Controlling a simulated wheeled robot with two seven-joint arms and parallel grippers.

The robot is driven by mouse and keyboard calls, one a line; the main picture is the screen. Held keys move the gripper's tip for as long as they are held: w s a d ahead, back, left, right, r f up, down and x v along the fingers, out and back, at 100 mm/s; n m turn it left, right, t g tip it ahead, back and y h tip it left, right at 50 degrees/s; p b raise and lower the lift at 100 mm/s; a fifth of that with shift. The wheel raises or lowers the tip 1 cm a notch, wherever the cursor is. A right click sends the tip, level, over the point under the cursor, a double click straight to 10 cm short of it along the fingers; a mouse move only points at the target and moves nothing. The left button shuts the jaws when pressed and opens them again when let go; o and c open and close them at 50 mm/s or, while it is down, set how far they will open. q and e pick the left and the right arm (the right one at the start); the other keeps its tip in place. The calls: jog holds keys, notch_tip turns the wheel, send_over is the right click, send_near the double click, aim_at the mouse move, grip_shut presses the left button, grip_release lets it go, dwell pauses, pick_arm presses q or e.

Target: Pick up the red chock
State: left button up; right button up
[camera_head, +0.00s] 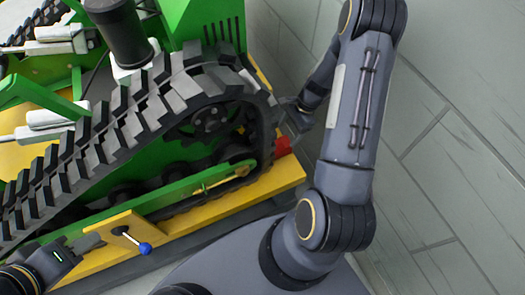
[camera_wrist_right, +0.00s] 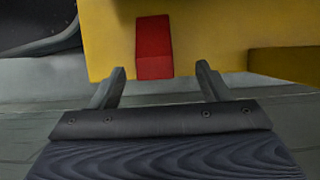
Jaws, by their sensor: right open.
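The red chock (camera_head: 282,145) shows at the right end of the yellow deck in the head view, beside the end of the black track. It also shows in the right wrist view (camera_wrist_right: 154,48), upright against the yellow surface, between and beyond the fingertips. My right gripper (camera_wrist_right: 160,75) is open and empty, with one finger to each side of the chock's line. In the head view my right gripper (camera_head: 290,112) is partly hidden by its arm, close to the chock. My left gripper (camera_head: 88,243) is at the lower left near the yellow bracket; its finger opening is unclear.
A green carrier with a black track (camera_head: 130,120) and yellow deck (camera_head: 240,199) fills the left. A yellow bracket (camera_head: 118,235) holds a blue-knobbed pin (camera_head: 145,248). A grey wall or floor of large slabs (camera_head: 450,150) lies to the right, clear of objects.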

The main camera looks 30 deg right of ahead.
aim_at(283, 143)
jog(key=shift+x, duration=1.05)
jog(key=x, duration=0.2)
jog(key=b+x, duration=0.1)
jog(key=x, duration=0.1)
jog(key=b+x, duration=0.1)
jog(key=x, duration=0.1)
jog(key=shift+s+a+f, duration=0.1)
jog(key=shift+s, duration=0.3)
jog(key=c, duration=1.3)
jog(key=shift+o, duration=0.2)
jog(key=shift+r, duration=0.2)
